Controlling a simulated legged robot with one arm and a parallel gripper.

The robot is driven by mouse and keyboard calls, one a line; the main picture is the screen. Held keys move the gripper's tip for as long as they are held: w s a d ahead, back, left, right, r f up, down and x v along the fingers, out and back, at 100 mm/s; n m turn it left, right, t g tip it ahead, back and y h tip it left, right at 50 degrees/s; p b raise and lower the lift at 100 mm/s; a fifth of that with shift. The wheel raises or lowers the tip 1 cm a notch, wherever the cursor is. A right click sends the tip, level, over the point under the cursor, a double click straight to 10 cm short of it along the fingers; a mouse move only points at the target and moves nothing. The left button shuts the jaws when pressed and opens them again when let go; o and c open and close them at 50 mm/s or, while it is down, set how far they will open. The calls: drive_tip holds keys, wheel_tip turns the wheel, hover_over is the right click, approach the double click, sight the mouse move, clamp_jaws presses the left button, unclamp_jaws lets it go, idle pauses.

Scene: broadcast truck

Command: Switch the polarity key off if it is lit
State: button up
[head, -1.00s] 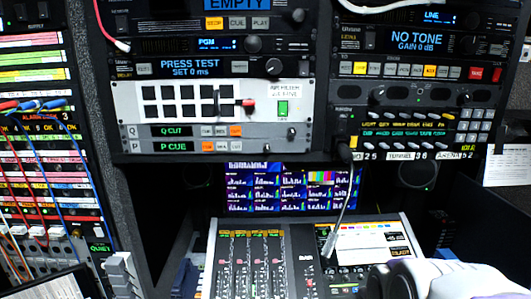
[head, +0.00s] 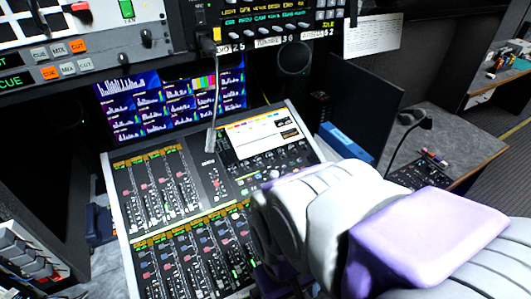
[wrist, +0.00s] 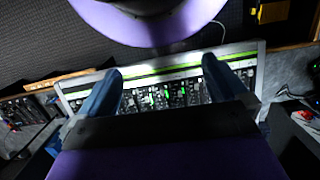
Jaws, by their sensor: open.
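No key that I can make out as the polarity key shows; the labels on the desk are too small to read. The mixing console (head: 207,175) has rows of faders, small lit keys and a bright screen (head: 262,137). It also shows in the wrist view (wrist: 165,97), with several green lit keys. My gripper (wrist: 162,66) is open and empty, its two blue fingers apart over the console in the wrist view. Whether they touch it I cannot tell. In the head view my purple and white arm covers the console's lower right, and my fingers are hidden.
A dark upright panel (head: 362,103) stands to the right, before a grey desk (head: 455,140) with another gooseneck. Grey levers (head: 22,250) lie at lower left.

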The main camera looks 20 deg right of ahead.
drive_tip(key=shift+a, duration=1.25)
drive_tip(key=shift+d, duration=1)
drive_tip(key=c, duration=0.7)
drive_tip(key=shift+a, duration=0.75)
drive_tip(key=c, duration=0.8)
drive_tip(key=shift+d, duration=0.2)
drive_tip(key=shift+c, duration=1.4)
drive_tip(key=shift+d, duration=0.35)
clamp_jaws()
drive_tip(key=shift+a, duration=0.4)
drive_tip(key=shift+d, duration=0.15)
